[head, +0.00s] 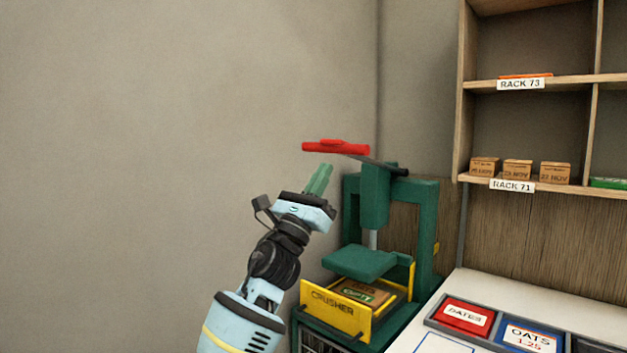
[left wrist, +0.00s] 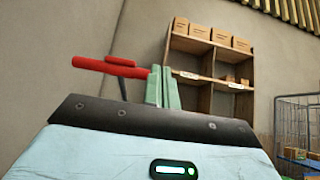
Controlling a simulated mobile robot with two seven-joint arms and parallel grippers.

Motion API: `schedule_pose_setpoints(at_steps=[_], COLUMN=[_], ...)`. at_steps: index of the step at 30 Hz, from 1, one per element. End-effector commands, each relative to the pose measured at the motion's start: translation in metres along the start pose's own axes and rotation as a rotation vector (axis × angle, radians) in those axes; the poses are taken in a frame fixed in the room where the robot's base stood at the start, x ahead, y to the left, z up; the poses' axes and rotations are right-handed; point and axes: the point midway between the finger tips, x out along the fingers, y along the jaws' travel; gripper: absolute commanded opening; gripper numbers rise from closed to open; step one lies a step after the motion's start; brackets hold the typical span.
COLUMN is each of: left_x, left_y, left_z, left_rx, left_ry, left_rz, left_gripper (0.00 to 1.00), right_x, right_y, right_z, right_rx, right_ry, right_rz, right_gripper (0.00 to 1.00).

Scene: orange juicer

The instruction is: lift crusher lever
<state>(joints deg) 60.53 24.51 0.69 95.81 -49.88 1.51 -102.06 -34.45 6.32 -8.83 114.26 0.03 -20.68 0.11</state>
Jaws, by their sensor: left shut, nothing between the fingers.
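The green crusher (head: 374,205) stands against the wall corner, with a yellow front plate (head: 335,311) reading CRUSHER. Its lever has a red handle (head: 336,147) on a dark bar and stands raised at the top. The red handle also shows in the left wrist view (left wrist: 108,68), left of the fingers. My left gripper (head: 319,179), with green fingers, is shut and empty, just below the red handle and apart from it. Its fingers show in the left wrist view (left wrist: 162,87). A green press plate (head: 360,262) hangs above a box (head: 362,292) in the crusher. My right gripper is out of view.
A white counter (head: 490,285) with a red DATES tray (head: 467,315) and a blue OATS tray (head: 530,337) lies right of the crusher. A wooden shelf (head: 540,83) with small boxes stands above it. The wall space left of my gripper is clear.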

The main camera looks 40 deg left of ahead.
Motion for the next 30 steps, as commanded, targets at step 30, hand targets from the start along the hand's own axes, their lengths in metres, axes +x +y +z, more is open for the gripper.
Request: schedule_pose_setpoints(at_steps=[30], left_x=[-0.029], left_y=[-0.002], left_z=[-0.002], left_rx=[-0.06], left_ry=[0.033], left_rz=[0.007], left_gripper=[0.0], right_x=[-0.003], right_y=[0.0], right_z=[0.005], right_rx=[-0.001], right_ry=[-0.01], right_rz=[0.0], right_gripper=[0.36])
